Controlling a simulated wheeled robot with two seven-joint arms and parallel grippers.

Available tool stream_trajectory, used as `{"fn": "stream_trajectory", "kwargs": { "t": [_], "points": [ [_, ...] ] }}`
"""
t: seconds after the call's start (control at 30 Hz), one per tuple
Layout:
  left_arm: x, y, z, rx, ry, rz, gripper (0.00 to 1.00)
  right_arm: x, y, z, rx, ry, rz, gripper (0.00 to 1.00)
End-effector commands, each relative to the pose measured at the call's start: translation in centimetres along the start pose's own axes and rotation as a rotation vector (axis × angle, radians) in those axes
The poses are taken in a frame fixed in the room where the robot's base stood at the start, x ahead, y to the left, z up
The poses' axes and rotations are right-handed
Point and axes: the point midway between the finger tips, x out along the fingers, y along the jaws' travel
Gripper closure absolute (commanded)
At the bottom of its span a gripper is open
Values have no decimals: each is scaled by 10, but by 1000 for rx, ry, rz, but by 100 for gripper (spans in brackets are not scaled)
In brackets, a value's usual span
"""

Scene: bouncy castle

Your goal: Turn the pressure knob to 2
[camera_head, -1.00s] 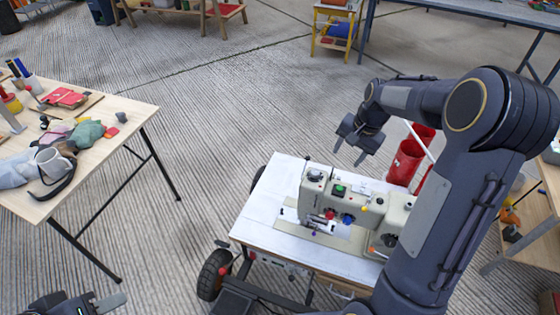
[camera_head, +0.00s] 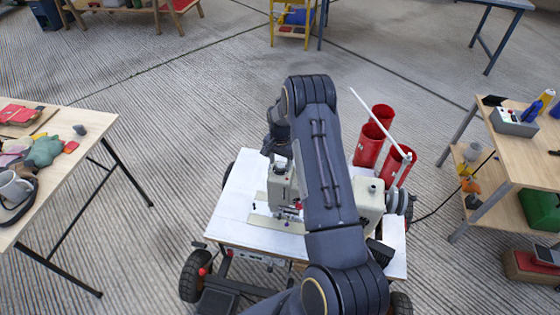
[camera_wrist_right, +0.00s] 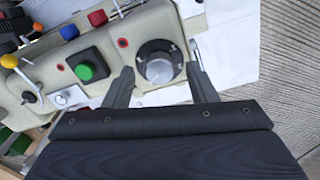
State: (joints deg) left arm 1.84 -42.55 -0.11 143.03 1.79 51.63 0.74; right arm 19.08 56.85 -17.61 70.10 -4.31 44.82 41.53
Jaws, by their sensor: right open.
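The cream sewing machine (camera_head: 370,200) stands on a white-topped wheeled cart (camera_head: 235,205). In the right wrist view, its panel carries a round grey knob (camera_wrist_right: 158,66) on a black dial plate, likely the pressure knob. My right gripper (camera_wrist_right: 160,60) is open, with one finger on each side of the knob; I cannot tell if they touch it. The pointer and any numbers on the dial are too small to read. In the head view my right arm hides much of the machine, and the fingers are hard to make out. My left gripper is not in view.
Red cylinders (camera_head: 368,146) stand behind the machine.

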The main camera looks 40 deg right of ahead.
Motion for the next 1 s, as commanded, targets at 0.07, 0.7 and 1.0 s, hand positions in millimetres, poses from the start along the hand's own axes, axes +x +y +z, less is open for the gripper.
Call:
{"fn": "stream_trajectory", "kwargs": {
  "t": [0.07,0.7,1.0],
  "points": [
    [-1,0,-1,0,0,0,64,5,0,0,0,-1,1,48],
    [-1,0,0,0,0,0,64,7,0,0,-1,0,0,93],
    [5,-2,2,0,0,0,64,8,0,0,-39,0,-1,93]
  ]
}}
